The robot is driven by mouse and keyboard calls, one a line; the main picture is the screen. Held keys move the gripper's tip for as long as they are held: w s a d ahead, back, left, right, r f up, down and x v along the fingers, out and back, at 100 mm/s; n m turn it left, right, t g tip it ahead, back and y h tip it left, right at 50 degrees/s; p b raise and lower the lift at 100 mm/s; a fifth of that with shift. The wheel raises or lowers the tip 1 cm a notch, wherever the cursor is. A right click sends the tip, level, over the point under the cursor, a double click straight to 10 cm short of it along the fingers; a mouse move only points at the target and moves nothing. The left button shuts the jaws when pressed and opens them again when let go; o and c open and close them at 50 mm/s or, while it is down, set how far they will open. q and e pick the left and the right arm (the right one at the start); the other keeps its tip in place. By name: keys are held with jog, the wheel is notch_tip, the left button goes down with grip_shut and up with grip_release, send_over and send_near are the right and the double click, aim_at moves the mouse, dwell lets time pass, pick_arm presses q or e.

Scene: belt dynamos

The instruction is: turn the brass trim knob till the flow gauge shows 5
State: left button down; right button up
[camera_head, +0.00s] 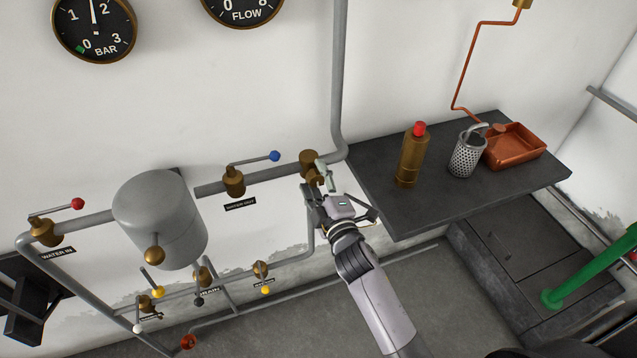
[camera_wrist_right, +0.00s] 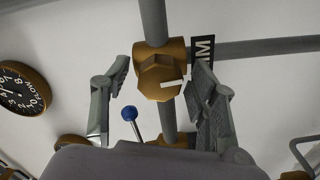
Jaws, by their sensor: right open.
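The brass trim knob (camera_head: 312,173) sits on the grey pipe near the middle of the head view, partly hidden by my right gripper (camera_head: 322,182). In the right wrist view, the faceted knob (camera_wrist_right: 160,80) with a white mark lies between the two spread fingers, with visible gaps beside it. My right gripper is open around it and not closed on it. The flow gauge (camera_head: 243,12) is cut off by the top edge of the head view, so its needle is hidden. A dial (camera_wrist_right: 20,90) shows at the left of the wrist view, too small to read surely. My left gripper is not in view.
A blue-handled valve (camera_head: 235,180) is left of the knob, beside a grey tank (camera_head: 160,215). A dark shelf (camera_head: 400,222) at the right holds a brass bottle (camera_head: 411,160), a perforated cup (camera_head: 466,157) and a copper tray (camera_head: 515,147).

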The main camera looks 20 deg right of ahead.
jog(key=s, duration=1.2)
jog(key=shift+d, duration=0.2)
jog(key=s+a+f+m+g, duration=0.1)
jog(key=s+f+m+g, duration=0.35)
jog(key=f, duration=1.35)
jog(key=s+f+m+g, duration=0.2)
jog(key=s+f+g, duration=0.45)
jog(key=f, duration=1.15)
jog(key=s+d+f+m+g, duration=0.2)
jog(key=s+f, duration=0.6)
jog(key=s, duration=0.5)
jog(key=s+d+f+m+g, duration=0.3)
jog(key=s+f, duration=0.5)
jog(key=s, duration=0.6)
jog(key=shift+s+d+g+h, duration=0.15)
jog(key=shift+d+g+h, duration=0.25)
jog(key=shift+d, duration=0.6)
